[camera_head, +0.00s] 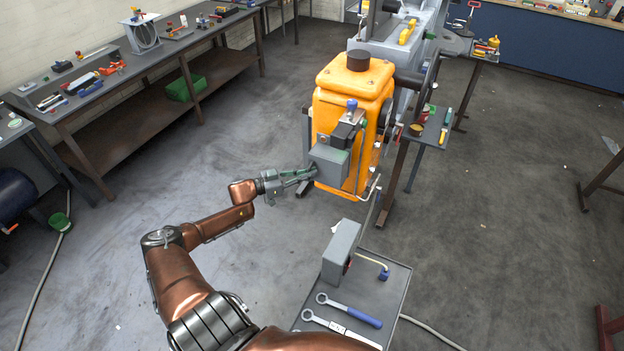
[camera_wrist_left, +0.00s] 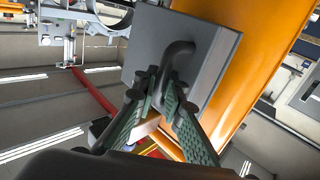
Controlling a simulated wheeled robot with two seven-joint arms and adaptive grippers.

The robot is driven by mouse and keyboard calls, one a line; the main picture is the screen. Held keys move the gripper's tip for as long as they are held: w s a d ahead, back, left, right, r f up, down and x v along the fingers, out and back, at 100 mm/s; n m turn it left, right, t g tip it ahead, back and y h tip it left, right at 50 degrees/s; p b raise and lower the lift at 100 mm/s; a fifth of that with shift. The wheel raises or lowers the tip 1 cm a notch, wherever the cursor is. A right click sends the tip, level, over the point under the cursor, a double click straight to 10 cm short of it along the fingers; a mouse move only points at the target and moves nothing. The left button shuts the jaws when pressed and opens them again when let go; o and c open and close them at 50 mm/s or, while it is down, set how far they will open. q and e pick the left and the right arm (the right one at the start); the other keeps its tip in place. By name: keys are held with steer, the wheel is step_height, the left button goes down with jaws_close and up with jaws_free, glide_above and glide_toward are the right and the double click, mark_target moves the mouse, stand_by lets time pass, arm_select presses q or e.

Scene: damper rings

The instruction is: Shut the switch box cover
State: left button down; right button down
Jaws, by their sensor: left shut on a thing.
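The switch box (camera_head: 328,163) is a small grey box on the front of the orange machine. Its cover (camera_wrist_left: 152,40) shows in the left wrist view as a flat grey plate with a curved dark handle (camera_wrist_left: 178,52). My left gripper (camera_head: 308,172) reaches it from the left. In the left wrist view my left gripper's green-padded fingers (camera_wrist_left: 165,95) are closed around the lower end of the handle. The fingers hide part of the cover's lower edge, and I cannot tell how far open the cover stands. My right gripper is out of view.
The orange machine (camera_head: 345,88) stands behind the box. A small grey table (camera_head: 388,312) in front holds wrenches (camera_head: 350,310) and an upright grey box (camera_head: 341,252). A long workbench (camera_head: 105,88) lines the left wall. The floor between is clear.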

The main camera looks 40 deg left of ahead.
arm_select(q)
steer(key=c, duration=2.3)
jaws_free()
steer(key=shift+a+f, duration=0.1)
steer(key=shift+a, duration=0.05)
steer(key=v, duration=1.2)
